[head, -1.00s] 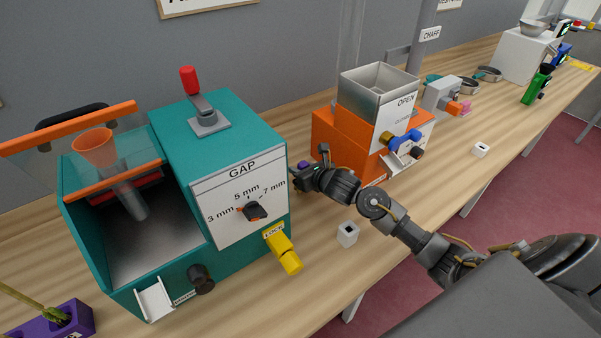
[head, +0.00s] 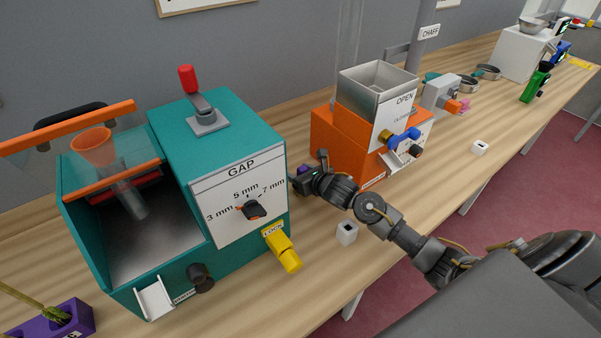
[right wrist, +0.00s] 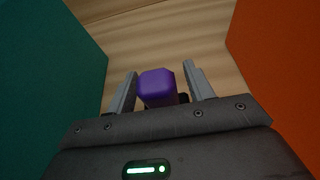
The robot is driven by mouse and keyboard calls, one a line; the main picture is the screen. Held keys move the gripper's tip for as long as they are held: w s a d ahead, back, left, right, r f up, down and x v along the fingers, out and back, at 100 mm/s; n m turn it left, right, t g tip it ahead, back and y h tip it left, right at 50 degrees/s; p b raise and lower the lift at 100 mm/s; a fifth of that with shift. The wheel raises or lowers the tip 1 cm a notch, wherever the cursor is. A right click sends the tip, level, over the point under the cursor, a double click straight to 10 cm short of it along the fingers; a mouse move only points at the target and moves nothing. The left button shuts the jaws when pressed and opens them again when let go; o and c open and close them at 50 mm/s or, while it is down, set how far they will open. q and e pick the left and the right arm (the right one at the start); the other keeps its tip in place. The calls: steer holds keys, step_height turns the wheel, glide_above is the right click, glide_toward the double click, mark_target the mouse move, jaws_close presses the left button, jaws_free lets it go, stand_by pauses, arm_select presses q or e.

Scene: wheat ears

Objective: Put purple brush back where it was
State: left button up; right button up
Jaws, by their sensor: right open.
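The purple brush (right wrist: 158,88) shows in the right wrist view as a purple block between my two fingers, with narrow gaps at its sides. In the head view a small purple patch of it (head: 305,170) shows just past my right gripper (head: 297,181), between the teal machine and the orange machine. My right gripper is open, with its fingers on either side of the purple block. The rest of the brush is hidden. A purple holder (head: 60,322) with a brush-like stem in it stands at the bottom left. My left gripper is not in view.
The teal machine (head: 225,150) stands close on the left of my right gripper, and the orange machine (head: 335,140) close on its right. A small white block (head: 347,233) sits near the table's front edge. Another white block (head: 480,147) is farther right.

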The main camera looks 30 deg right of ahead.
steer(key=shift+r, duration=0.15)
steer(key=b+v, duration=0.2)
steer(key=v, duration=1)
